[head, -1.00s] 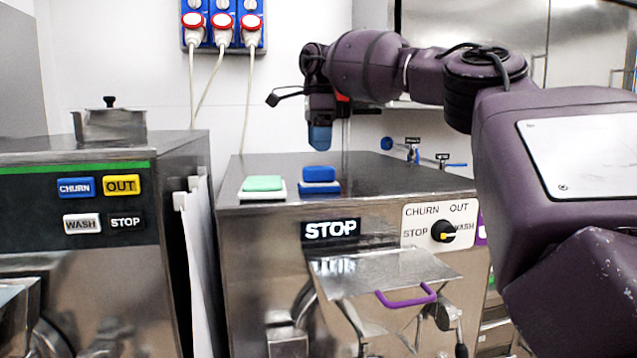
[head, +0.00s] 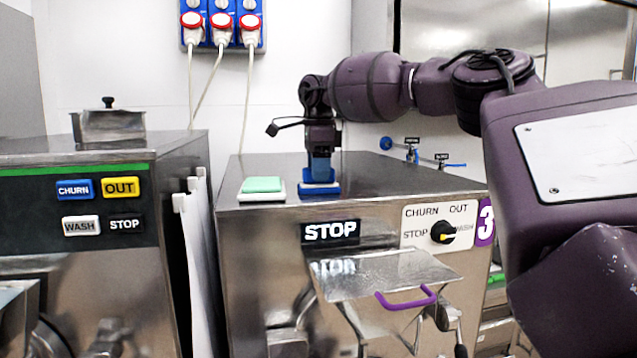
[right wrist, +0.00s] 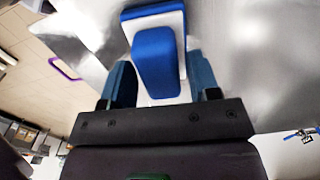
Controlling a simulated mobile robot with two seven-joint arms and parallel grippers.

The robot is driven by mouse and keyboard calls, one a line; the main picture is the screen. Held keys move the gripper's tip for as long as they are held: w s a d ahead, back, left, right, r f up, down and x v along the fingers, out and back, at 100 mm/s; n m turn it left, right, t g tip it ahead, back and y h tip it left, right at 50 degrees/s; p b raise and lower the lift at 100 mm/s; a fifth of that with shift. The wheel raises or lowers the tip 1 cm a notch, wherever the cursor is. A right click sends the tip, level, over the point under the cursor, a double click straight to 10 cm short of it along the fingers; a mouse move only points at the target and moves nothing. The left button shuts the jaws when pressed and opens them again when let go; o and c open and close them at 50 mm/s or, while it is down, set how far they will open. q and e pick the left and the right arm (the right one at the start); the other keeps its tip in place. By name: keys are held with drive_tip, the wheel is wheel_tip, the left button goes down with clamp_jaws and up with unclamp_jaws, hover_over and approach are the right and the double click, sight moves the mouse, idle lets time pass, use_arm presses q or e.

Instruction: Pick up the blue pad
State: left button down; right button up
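The blue pad (head: 318,176) sits on a white and blue base (head: 320,190) on top of the steel machine, mostly hidden behind my right gripper in the head view. My right gripper (head: 320,172) points straight down over it. In the right wrist view the blue pad (right wrist: 155,62) lies between the two spread fingers of my right gripper (right wrist: 158,80), with a gap on each side. The white base (right wrist: 170,20) shows under it. My left gripper is in neither view.
A green pad (head: 262,184) on a white base stands just left of the blue one. The machine top (head: 400,182) is clear to the right. A lidded pot (head: 108,125) stands on the left machine. A purple-handled tray (head: 385,275) juts out in front.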

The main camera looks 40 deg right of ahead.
drive_tip(key=c, duration=0.8)
drive_tip(key=shift+o, duration=0.2)
wheel_tip(320, 180, up, 20)
drive_tip(key=p, duration=0.2)
